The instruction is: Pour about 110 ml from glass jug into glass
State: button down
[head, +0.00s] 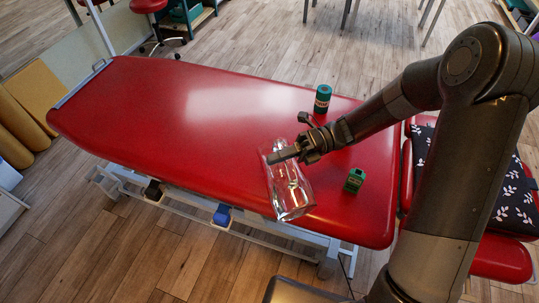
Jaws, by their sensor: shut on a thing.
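The glass jug (277,176) is clear and shows over the near right part of the red treatment table. My gripper (283,155) is shut on it near its upper part, with the arm reaching in from the right. Clear glass continues down to a rounded end (293,209) close to the table's front edge. I cannot tell the drinking glass apart from the jug here, as the clear shapes overlap. Any water and its level cannot be made out. I cannot tell how far the jug is tilted or whether it touches the table.
The red treatment table (150,110) is bare on its left and middle. A dark green cylinder (322,99) stands behind my gripper. A small green container (354,181) stands right of the jug. A leaf-patterned dark cushion (515,195) lies at the right end.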

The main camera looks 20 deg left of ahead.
jog(key=shift+w+a+r+m+p, duration=0.15)
jog(key=shift+w+a+r+m, duration=0.5)
jog(key=shift+w+m, duration=0.15)
jog(key=shift+w+a+r+m+p, duration=0.15)
jog(key=shift+w+a+r+m, duration=0.35)
jog(key=shift+w+a+m, duration=0.25)
dwell(2.7)
jog(key=shift+d, duration=0.15)
jog(key=s+d+f+n, duration=0.2)
jog(key=s+n, duration=0.1)
jog(key=shift+d+f, duration=0.1)
jog(key=shift+d, duration=0.15)
jog(key=shift+s+d+f+n, duration=0.1)
jog(key=shift+s+d+n, duration=0.6)
jog(key=shift+s, duration=0.35)
jog(key=shift+d, duration=0.1)
dwell(1.0)
